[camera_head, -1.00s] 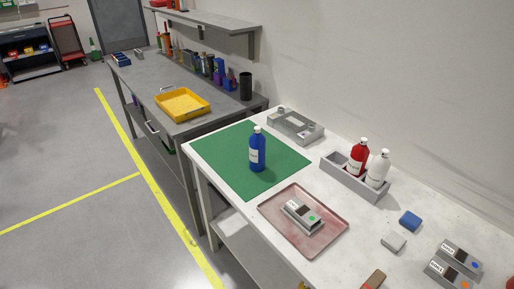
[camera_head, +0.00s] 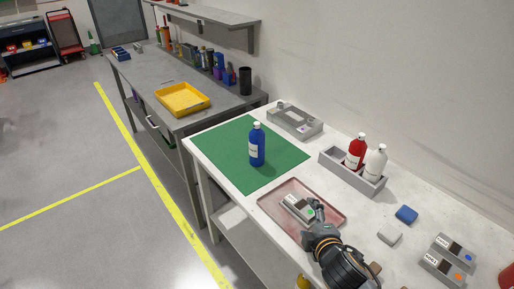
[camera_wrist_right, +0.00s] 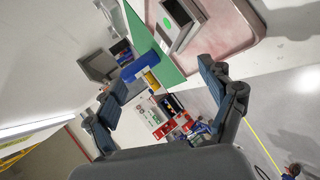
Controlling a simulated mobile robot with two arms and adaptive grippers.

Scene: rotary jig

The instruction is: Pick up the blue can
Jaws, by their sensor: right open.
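A blue bottle-shaped can (camera_head: 257,148) with a white cap and pale label stands upright on the green mat (camera_head: 228,150) on the white table. It appears in the right wrist view as a blue cylinder (camera_wrist_right: 140,67) beyond the fingers. My right gripper (camera_head: 317,209) is over the front edge of the reddish tray (camera_head: 335,215), nearer the camera than the can and apart from it. In the right wrist view its two fingers (camera_wrist_right: 160,97) are spread, with nothing held between them. My left gripper is not in view.
A grey device (camera_head: 290,203) lies in the tray. A grey holder (camera_head: 340,174) carries a red bottle (camera_head: 356,150) and a white bottle (camera_head: 375,163). A grey fixture (camera_head: 294,120) stands behind the mat. Blue (camera_head: 406,214) and grey blocks lie at right. The mat around the can is clear.

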